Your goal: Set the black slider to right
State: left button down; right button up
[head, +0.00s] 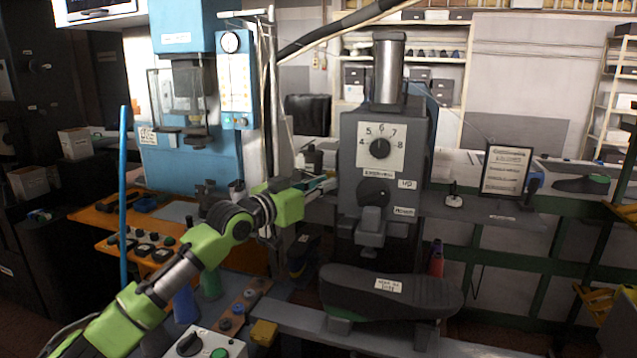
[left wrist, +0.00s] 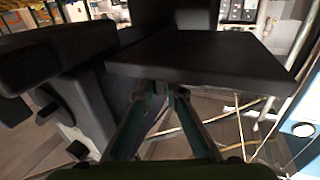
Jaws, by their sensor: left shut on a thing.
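The grey machine (head: 348,140) stands in the middle of the head view, with a numbered dial (head: 380,148) and a dark knob (head: 373,192) on its front. My left gripper (head: 328,184) reaches in from the left to the machine's left side. In the left wrist view its two fingers (left wrist: 166,90) converge at the edge of a wide dark slab (left wrist: 200,58). They are shut on a small dark part there, which appears to be the black slider; the fingers and slab mostly hide it, so its position along its travel cannot be told. My right gripper is not in view.
A dark shoe-shaped form (head: 350,290) with a white label sits low in front of the machine. A blue machine (head: 195,165) and an orange control panel (head: 120,225) stand at the left. A framed sign (head: 506,170) stands right of the grey machine.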

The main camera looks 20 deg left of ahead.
pick_arm(q)
jog(key=shift+d, duration=1.05)
jog(key=c, duration=2.4)
grip_release()
jog(key=shift+a, duration=0.2)
jog(key=o, duration=0.4)
jog(key=shift+a, duration=0.3)
jog(key=shift+c, duration=0.2)
jog(key=shift+s+d, duration=0.1)
jog(key=shift+d, duration=0.1)
jog(key=v, duration=1.2)
jog(key=shift+a, duration=0.1)
jog(key=shift+c, duration=0.5)
